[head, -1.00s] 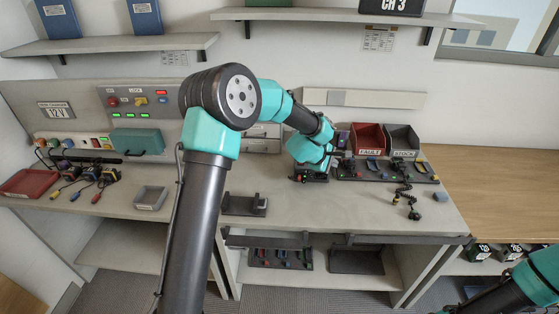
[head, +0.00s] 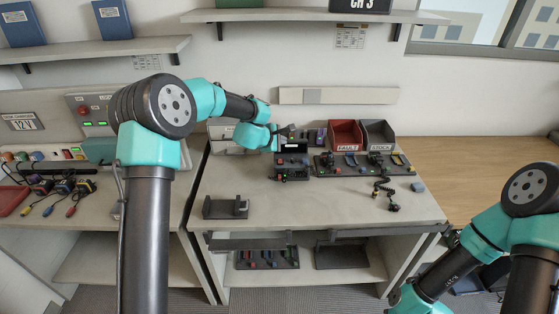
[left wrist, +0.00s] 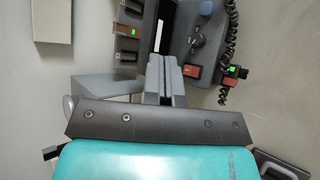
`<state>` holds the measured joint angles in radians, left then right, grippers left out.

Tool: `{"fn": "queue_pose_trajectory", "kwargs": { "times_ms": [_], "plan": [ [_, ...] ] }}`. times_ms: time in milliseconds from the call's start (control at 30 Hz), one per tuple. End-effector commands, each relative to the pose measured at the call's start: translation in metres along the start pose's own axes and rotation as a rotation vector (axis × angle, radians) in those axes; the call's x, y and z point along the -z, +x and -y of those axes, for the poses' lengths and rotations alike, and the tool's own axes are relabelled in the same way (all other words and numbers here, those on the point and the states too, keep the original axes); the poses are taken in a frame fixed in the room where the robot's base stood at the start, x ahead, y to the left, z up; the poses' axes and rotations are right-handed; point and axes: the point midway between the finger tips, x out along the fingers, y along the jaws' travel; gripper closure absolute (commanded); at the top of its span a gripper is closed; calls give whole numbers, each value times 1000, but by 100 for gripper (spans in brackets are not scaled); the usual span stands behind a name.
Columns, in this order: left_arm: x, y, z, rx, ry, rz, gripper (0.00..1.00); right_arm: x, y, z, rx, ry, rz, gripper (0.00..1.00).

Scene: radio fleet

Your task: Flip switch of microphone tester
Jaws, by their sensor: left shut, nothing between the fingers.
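A dark box with a black upright face (head: 293,148) and small red and green lights at its base stands at the back of the middle bench; it looks like the microphone tester. My left gripper (head: 289,134) is at its top back edge in the head view, small and partly merged with the dark things there. In the left wrist view the gripper fingers (left wrist: 166,78) are shut and empty. Beyond them is a grey-blue panel (left wrist: 205,35) with a small dark lever or knob (left wrist: 196,42) and a red block (left wrist: 192,71). Contact cannot be told. My right gripper is out of view.
A red bin (head: 345,135) and a grey bin (head: 379,134) stand behind a dark tray (head: 325,169) of small parts. A coiled cord (head: 383,190) lies in front. An empty dark holder (head: 222,207) sits front left. The bench middle is clear.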

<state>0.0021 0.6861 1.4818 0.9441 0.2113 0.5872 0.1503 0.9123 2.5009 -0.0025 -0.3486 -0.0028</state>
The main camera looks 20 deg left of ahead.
Motion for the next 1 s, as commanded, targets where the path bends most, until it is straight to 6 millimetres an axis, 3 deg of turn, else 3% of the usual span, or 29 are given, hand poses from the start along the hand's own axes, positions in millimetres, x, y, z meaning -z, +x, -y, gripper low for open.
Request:
{"fn": "queue_pose_trajectory", "kwargs": {
  "times_ms": [700, 1000],
  "plan": [
    [38, 51, 38, 1, -3, -1, 100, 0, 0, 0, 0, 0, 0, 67],
    [43, 59, 43, -1, -1, 0, 100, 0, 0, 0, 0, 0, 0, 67]
  ]
}}
